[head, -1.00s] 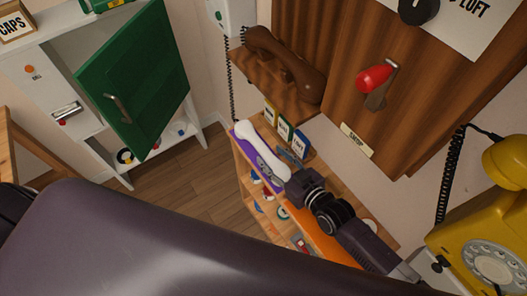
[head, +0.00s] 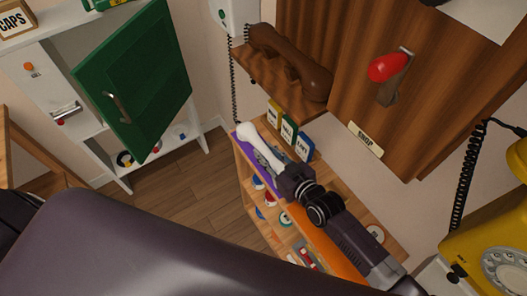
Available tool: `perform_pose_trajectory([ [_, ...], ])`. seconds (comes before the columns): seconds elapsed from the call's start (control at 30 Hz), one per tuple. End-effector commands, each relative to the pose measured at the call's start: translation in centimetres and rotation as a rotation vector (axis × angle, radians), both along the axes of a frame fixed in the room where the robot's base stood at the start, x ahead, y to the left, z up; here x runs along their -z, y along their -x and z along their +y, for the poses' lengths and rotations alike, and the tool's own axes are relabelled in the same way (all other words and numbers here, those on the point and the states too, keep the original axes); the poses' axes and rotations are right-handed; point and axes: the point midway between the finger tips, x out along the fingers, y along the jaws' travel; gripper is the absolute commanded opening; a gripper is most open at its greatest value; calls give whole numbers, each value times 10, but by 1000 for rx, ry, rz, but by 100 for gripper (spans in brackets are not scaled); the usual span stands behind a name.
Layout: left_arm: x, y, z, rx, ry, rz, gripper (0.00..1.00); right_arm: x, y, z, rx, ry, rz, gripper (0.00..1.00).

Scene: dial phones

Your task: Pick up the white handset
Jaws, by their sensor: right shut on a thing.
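The white handset (head: 262,148) lies along the left end of the low wooden shelf unit, over a purple mat (head: 240,145). My right gripper (head: 281,174) reaches in from the lower right and is shut on the near end of the white handset. Its fingers and wrist hide that end. I cannot tell whether the handset touches the mat or is held just above it. My left gripper is not in view.
A brown handset (head: 290,62) rests on a wooden wall shelf just above. Several small cards (head: 288,130) stand behind the white handset. A yellow dial phone (head: 490,245) is at the right. A green cabinet door (head: 140,80) stands open at the left.

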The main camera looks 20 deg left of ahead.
Motion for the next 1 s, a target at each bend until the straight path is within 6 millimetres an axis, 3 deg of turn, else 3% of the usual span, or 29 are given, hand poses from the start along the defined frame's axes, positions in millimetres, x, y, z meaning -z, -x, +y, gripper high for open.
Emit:
perform_pose_trajectory([
  [0.1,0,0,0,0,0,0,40,0,0,0,0,0,0,0],
  [0.47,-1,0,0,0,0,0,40,-7,0,1,0,-4,-3,0],
  [0.83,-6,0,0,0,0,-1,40,-73,0,1,0,-6,-6,0],
  [1.0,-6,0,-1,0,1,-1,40,-95,0,0,0,-3,-2,0],
])
